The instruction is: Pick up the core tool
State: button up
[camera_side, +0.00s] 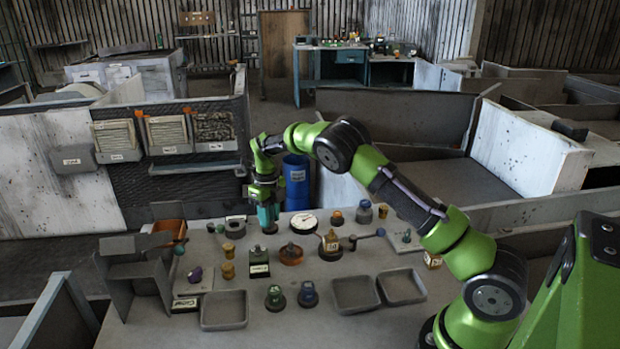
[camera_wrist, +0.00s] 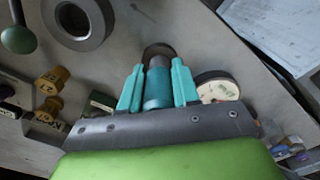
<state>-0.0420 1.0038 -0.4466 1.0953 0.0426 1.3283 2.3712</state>
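A teal and grey cylindrical piece (camera_wrist: 158,88), which I take to be the core tool, stands between my fingers in the wrist view. Its far end is a dark, brownish round part. My gripper (camera_wrist: 158,66) has its two teal fingers close along both sides of this piece; whether they press on it or leave a thin gap cannot be told. In the side view my gripper (camera_side: 266,214) points down at the back of the table, low over the surface. There the fingers largely hide the piece, and only a dark round foot shows below them.
A white-faced dial (camera_side: 304,222) stands close right of my gripper, also in the wrist view (camera_wrist: 216,90). A grey ring (camera_side: 235,219) and brass pieces (camera_side: 228,270) are to the left. Grey trays (camera_side: 224,325) line the front. A blue barrel (camera_side: 297,180) stands behind the table.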

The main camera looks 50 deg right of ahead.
grip_shut()
jog(key=shift+r, duration=0.15)
